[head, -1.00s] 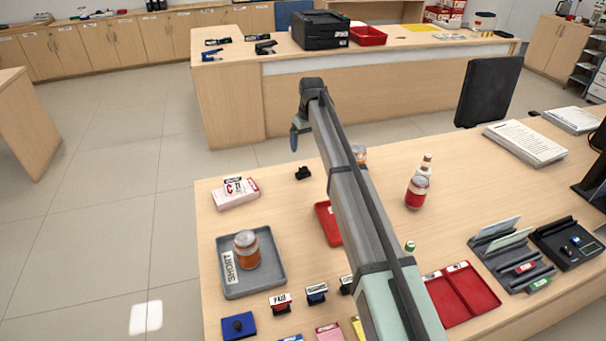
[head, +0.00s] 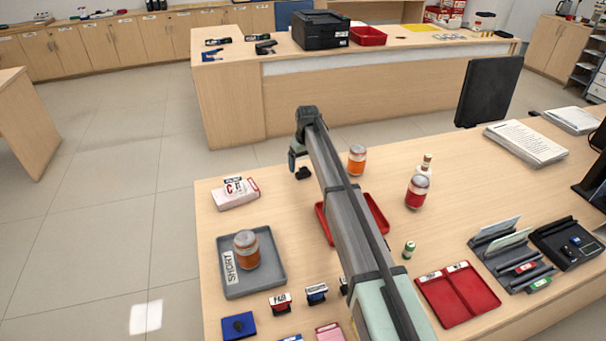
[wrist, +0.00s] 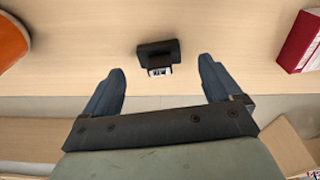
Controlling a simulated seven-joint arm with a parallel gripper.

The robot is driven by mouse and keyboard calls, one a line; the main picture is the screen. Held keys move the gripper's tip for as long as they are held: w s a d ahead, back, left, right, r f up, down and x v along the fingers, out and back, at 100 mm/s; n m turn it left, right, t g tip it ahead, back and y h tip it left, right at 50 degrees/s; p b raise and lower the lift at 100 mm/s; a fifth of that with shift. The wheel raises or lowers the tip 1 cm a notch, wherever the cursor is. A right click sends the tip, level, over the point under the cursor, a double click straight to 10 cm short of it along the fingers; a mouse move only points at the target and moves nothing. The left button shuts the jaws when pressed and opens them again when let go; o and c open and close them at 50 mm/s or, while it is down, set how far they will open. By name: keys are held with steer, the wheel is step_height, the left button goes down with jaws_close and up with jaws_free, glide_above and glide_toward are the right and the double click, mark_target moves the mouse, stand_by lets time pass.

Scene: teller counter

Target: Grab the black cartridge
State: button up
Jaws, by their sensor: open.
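The black cartridge (wrist: 158,54) is a small dark block with a pale label on its near side. In the wrist view it lies on the wooden counter, a little beyond my fingertips and about midway between them. In the head view the black cartridge (head: 303,173) is on the counter near its far edge, partly hidden by my arm. My gripper (wrist: 160,78) is open and empty, with its two blue-grey fingers spread either side of the cartridge's line. In the head view my gripper (head: 292,162) is above the counter's far edge, close to the cartridge.
A pink and white box (head: 236,195) stands left of the cartridge. An orange-labelled jar (head: 357,160) stands to its right. A red tray (head: 378,214) lies nearer, partly under my arm. A grey tray (head: 274,284) holds another jar (head: 246,250). The counter around the cartridge is clear.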

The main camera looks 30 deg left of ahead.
mark_target(303, 166)
steer(key=shift+w+a+f, duration=0.1)
steer(key=shift+a+f, duration=0.05)
steer(key=shift+f, duration=0.85)
steer(key=shift+w+a+f, duration=0.1)
steer(key=shift+a+f, duration=0.05)
steer(key=shift+f, duration=0.8)
steer(key=shift+c, duration=0.4)
steer(key=c, duration=1.1)
